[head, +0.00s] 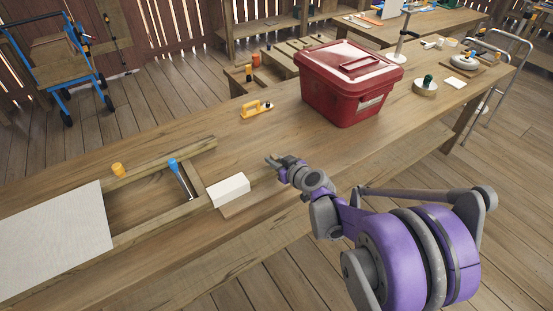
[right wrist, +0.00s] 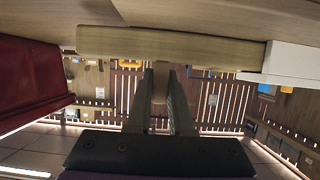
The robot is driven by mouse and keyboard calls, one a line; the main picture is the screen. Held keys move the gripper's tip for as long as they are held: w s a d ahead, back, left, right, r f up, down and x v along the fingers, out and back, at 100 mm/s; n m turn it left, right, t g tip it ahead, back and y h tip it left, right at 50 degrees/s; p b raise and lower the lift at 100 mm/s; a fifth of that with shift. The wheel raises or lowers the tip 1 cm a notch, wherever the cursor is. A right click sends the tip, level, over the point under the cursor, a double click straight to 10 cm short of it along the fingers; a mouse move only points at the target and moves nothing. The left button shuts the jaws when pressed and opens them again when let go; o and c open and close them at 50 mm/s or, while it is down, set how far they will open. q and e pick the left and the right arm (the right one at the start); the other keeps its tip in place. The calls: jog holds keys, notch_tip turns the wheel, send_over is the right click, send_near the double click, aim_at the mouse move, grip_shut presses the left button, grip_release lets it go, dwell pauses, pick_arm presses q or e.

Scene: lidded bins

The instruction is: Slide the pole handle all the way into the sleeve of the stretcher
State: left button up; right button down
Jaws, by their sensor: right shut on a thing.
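The stretcher lies on the workbench at the left in the head view, with wooden rails (head: 165,157) and a pale canvas (head: 50,240). The white sleeve (head: 228,190) sits at its near right corner. It also shows at the right edge of the right wrist view (right wrist: 291,58). The wooden pole handle (right wrist: 170,42) runs across the right wrist view, its right end meeting the sleeve; how deep it goes inside is hidden. My right gripper (head: 270,160) is at the pole handle, its fingers (right wrist: 162,75) shut on it. My left gripper is out of view.
A red lidded bin (head: 350,85) stands on the bench beyond my right gripper. A yellow tool (head: 257,109), an orange cap (head: 118,169) and a blue-handled tool (head: 178,175) lie nearby. The bench between the bin and the stretcher is mostly clear.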

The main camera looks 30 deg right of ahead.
aim_at(253, 176)
jog(key=shift+s+a, duration=0.1)
jog(key=shift+a, duration=1.25)
jog(key=shift+a, duration=0.2)
jog(key=shift+s+a+b, duration=0.15)
jog(key=shift+a+b, duration=0.15)
jog(key=shift+a, duration=1.45)
jog(key=shift+a, duration=0.1)
jog(key=shift+a, duration=0.45)
jog(key=c, duration=0.7)
grip_release()
jog(key=shift+s+a, duration=0.1)
